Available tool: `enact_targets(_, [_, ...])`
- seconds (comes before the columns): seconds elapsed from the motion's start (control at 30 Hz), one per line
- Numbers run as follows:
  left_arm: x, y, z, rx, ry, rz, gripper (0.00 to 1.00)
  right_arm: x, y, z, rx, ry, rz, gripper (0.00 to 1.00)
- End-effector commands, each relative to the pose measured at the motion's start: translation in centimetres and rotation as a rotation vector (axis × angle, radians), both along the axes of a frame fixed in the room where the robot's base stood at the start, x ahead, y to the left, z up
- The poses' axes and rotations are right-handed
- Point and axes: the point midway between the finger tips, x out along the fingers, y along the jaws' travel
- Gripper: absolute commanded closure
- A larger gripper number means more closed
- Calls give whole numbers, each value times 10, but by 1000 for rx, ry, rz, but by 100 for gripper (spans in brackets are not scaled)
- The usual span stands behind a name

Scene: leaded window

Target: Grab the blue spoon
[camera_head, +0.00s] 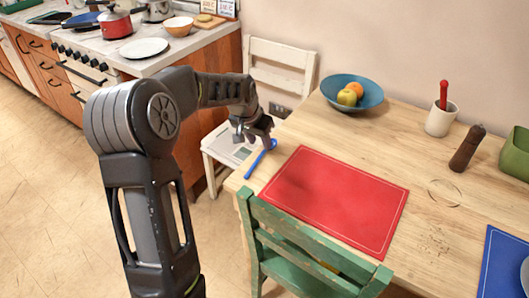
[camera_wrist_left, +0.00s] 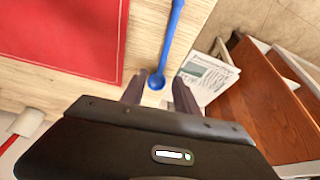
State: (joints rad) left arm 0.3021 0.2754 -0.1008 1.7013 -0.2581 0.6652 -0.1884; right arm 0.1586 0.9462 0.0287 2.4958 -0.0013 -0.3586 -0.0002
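The blue spoon (camera_head: 259,160) lies on the wooden table, left of the red placemat and near the table's left edge. My left gripper (camera_head: 259,137) is over the spoon's far end in the head view. In the left wrist view the spoon (camera_wrist_left: 172,38) runs down from the top edge, and its small bowl sits between the two fingertips of my left gripper (camera_wrist_left: 158,92). The fingers are apart, with a gap on both sides of the bowl. I cannot tell how high they are above the table. My right gripper is in neither view.
The red placemat (camera_head: 335,200) lies close by on the table (camera_head: 420,160). A green chair (camera_head: 300,240) stands at the near edge, a white chair (camera_head: 280,70) beyond the table. A blue bowl with fruit (camera_head: 352,104) and a cream cup (camera_head: 440,122) stand farther back.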

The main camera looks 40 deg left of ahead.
Motion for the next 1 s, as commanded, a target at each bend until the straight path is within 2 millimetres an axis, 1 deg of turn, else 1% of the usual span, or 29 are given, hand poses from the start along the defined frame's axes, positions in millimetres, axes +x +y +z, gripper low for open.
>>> enact_targets(0.03, [2,0,-6,-1,2,0,64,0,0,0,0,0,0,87])
enact_targets(0.1, [4,0,-10,0,1,0,64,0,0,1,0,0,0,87])
enact_targets(0.47, [6,1,-14,0,1,0,64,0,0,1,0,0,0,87])
enact_targets(0.57, [9,2,-23,-1,2,1,64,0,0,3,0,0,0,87])
enact_targets(0.8, [23,4,-54,0,1,0,64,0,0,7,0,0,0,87])
enact_targets(0.9, [25,5,-59,0,0,0,64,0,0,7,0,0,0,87])
enact_targets(1.0, [26,5,-59,1,-1,0,64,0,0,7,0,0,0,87])
